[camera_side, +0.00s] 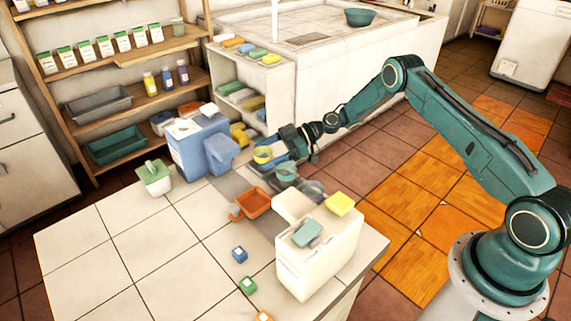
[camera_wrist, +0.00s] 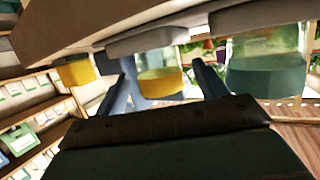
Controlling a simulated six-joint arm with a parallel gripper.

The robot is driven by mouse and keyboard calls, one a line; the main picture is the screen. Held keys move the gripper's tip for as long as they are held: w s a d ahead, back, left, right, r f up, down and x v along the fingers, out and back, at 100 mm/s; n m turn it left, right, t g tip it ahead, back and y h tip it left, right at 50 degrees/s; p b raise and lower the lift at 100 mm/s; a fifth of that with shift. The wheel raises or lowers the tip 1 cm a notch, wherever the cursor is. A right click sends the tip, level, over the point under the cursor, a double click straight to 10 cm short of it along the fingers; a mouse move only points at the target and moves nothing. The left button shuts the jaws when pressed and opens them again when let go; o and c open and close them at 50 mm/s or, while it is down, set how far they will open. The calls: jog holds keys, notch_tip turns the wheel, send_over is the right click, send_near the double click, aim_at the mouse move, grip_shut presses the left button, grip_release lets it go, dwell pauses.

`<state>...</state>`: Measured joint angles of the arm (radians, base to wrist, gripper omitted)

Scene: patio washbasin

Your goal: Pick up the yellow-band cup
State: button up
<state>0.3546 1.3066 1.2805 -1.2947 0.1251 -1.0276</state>
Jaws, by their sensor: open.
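The yellow-band cup (camera_side: 262,155) is at the far end of the cup row, at my gripper's tips in the side view. In the wrist view a clear cup with a yellow band (camera_wrist: 160,83) shows between the two fingers. My gripper (camera_side: 271,157) is open, its fingers (camera_wrist: 162,66) apart on either side of that cup; contact cannot be told. A green-band cup (camera_side: 287,172) is close beside it, and also shows to the right in the wrist view (camera_wrist: 265,75). A purple-tinted cup (camera_side: 313,189) is nearer the white box.
A blue bin (camera_side: 190,150) stands left of the cups. An orange tray (camera_side: 253,203) and a white box (camera_side: 318,258) stand in front. Small blocks lie on the tiled table (camera_side: 120,255), whose left part is clear. A yellow object (camera_wrist: 75,71) is left in the wrist view.

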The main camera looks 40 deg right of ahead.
jog(key=shift+x, duration=0.75)
jog(key=c, duration=1)
jog(key=shift+c, duration=0.3)
jog(key=shift+r, duration=0.15)
notch_tip(320, 180, up, 20)
jog(key=shift+s, duration=0.1)
dwell(0.5)
